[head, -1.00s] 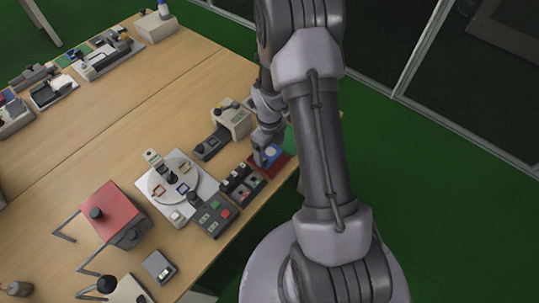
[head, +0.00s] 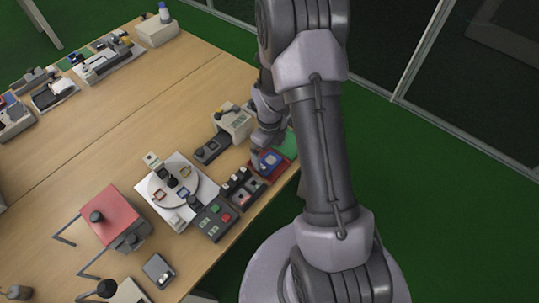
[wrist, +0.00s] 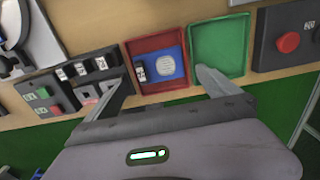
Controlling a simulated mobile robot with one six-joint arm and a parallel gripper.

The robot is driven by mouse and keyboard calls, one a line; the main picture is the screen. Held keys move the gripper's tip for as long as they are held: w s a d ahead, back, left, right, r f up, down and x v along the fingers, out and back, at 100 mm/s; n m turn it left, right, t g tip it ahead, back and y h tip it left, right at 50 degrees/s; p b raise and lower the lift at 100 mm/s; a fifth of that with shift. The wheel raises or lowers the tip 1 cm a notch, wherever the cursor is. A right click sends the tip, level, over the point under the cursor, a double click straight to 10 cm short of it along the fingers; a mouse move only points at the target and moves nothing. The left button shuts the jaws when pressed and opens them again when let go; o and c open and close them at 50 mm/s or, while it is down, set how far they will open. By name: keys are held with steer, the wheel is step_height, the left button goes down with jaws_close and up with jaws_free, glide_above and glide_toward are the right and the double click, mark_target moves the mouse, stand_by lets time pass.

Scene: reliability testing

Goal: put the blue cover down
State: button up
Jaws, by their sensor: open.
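The blue cover (wrist: 173,62) lies in the red tray (wrist: 135,44) in the wrist view, with a pale round part on it and a dark piece at its left edge. In the head view the blue cover (head: 270,159) shows in the same red tray near the table's front edge. My gripper (wrist: 158,82) is open and empty, its fingers spread to either side of the red tray and nearer the camera. In the head view my gripper (head: 258,146) is just above and behind the cover, partly hidden by my arm.
A green tray (wrist: 219,45) is right of the red one. A black switch block (wrist: 90,68) and a button box (wrist: 45,95) are on the left. A box with a red button (wrist: 288,42) is at the far right. A round turntable (head: 170,182) stands left on the table.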

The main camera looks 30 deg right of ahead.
step_height(320, 180, up, 8)
steer(key=p, duration=0.2)
step_height(320, 180, up, 7)
steer(key=n+t, duration=0.1)
steer(key=n, duration=0.3)
glide_above(269, 163)
steer(key=a, duration=0.2)
steer(key=s+a+r+n+t, duration=0.1)
steer(key=s+a+r+n, duration=0.2)
steer(key=r+n, duration=0.25)
steer(key=s+a+r+n+t, duration=0.1)
steer(key=s+a+r+n, duration=0.1)
steer(key=a+r+n, duration=0.35)
steer(key=s+a+r+n+t+y, duration=0.1)
steer(key=s+a+r+n, duration=0.1)
steer(key=s+r+n, duration=0.2)
steer(key=s+a+r+n+t+y, duration=0.1)
steer(key=s+a+r+n, duration=0.2)
steer(key=s+r+n, duration=0.2)
steer(key=s+n, duration=0.3)
steer(key=shift+s+a+n+t, duration=0.15)
steer(key=shift+a+n+t, duration=0.15)
steer(key=shift+t, duration=0.1)
